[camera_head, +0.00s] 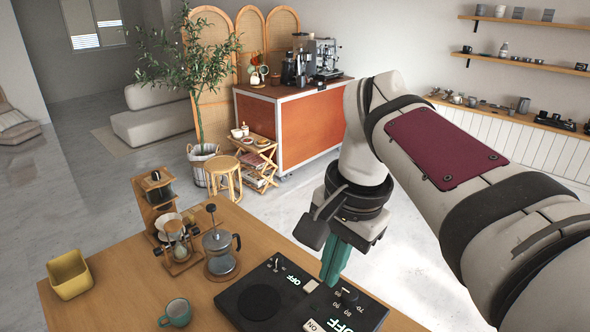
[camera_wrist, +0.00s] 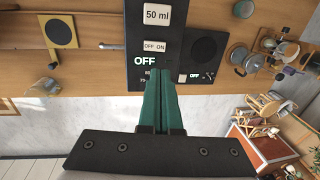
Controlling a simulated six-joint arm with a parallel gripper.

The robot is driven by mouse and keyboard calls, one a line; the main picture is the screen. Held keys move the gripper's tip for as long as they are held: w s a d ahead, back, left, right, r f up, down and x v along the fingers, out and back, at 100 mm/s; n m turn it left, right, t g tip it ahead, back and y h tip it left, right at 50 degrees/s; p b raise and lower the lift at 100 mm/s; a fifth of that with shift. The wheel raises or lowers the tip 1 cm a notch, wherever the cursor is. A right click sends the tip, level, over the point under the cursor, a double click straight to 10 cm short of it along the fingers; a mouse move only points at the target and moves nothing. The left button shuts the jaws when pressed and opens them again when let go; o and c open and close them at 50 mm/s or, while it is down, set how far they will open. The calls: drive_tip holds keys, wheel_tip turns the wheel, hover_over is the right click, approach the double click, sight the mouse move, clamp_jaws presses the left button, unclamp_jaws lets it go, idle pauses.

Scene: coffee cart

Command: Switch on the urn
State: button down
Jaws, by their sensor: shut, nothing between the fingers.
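A black control panel (camera_head: 238,323) lies on the wooden table, with a round dark pad, a small upright lever (camera_head: 276,263), a knob (camera_head: 348,294), number marks and white OFF/ON labels. Two bright OFF words show on it. The wrist view shows the panel (camera_wrist: 135,30) with a "50 ml" label, an "OFF ON" label and OFF words. I cannot tell which part belongs to the urn, and no urn body is clearly seen. My gripper (camera_head: 328,280) has teal fingers, shut and empty, pointing down above the panel near the knob. In the wrist view, the fingers (camera_wrist: 164,78) cover part of the panel.
A French press (camera_head: 220,252), a pour-over stand (camera_head: 178,245), a teal mug (camera_head: 176,312) and a yellow box (camera_head: 69,274) stand left of the panel. The table edge runs behind my gripper. An orange coffee cart (camera_head: 310,130) stands farther back on the floor.

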sight(313, 329)
drive_tip(key=f, duration=0.4)
drive_tip(key=w+a+f, duration=0.1)
drive_tip(key=f, duration=0.9)
drive_tip(key=shift+w+a, duration=0.25)
drive_tip(key=shift+a, duration=0.05)
drive_tip(key=shift+r, duration=0.1)
drive_tip(key=shift+w+a+f+g, duration=0.1)
drive_tip(key=shift+f+g, duration=0.15)
drive_tip(key=shift+g, duration=0.05)
drive_tip(key=shift+s+d, duration=0.6)
drive_tip(key=shift+s, duration=0.1)
